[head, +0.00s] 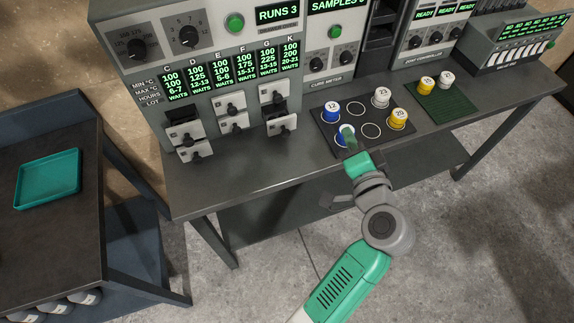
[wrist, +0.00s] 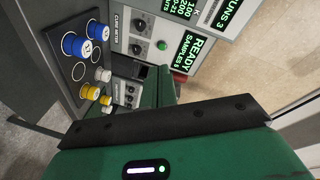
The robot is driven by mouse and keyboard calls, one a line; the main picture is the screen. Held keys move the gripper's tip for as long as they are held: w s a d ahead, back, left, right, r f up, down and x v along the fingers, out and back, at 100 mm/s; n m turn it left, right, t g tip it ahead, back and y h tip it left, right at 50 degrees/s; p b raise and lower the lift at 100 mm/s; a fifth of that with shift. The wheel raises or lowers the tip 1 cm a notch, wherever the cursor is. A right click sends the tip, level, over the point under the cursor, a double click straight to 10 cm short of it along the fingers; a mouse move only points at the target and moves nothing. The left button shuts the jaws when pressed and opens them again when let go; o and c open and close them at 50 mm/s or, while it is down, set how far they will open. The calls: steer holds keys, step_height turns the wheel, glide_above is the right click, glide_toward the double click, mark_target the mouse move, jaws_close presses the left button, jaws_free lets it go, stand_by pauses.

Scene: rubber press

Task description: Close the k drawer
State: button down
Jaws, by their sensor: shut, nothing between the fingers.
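The cabinet (head: 205,75) carries labels C, D, E, F, G and K above small grey drawers with black knobs. The lower right drawer (head: 282,126), under the G and K labels, sticks out, with a dark gap above its front. It appears to be the k drawer, though the labels sit above the drawers, not on them. My gripper (head: 350,142) is shut and empty, over the front of the black mat, well right of the drawers. In the wrist view, its green body fills the bottom and no drawer shows.
The black mat (head: 351,110) holds blue, white and yellow pots, with a blue pot (head: 340,139) partly hidden by my gripper. A green mat (head: 446,102) with two pots lies to the right. Bare bench (head: 245,160) lies in front of the drawers. A teal tray (head: 48,180) is far left.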

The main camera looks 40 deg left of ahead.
steer(key=s+a+f+m+g+y+b, duration=0.2)
steer(key=f+b, duration=0.1)
steer(key=f, duration=0.7)
steer(key=s+a+f+m+g+y+b, duration=0.1)
steer(key=s+a+f+b, duration=0.15)
steer(key=f, duration=0.65)
steer(key=b, duration=0.3)
glide_toward(287, 135)
steer(key=x, duration=0.7)
steer(key=shift+d, duration=0.1)
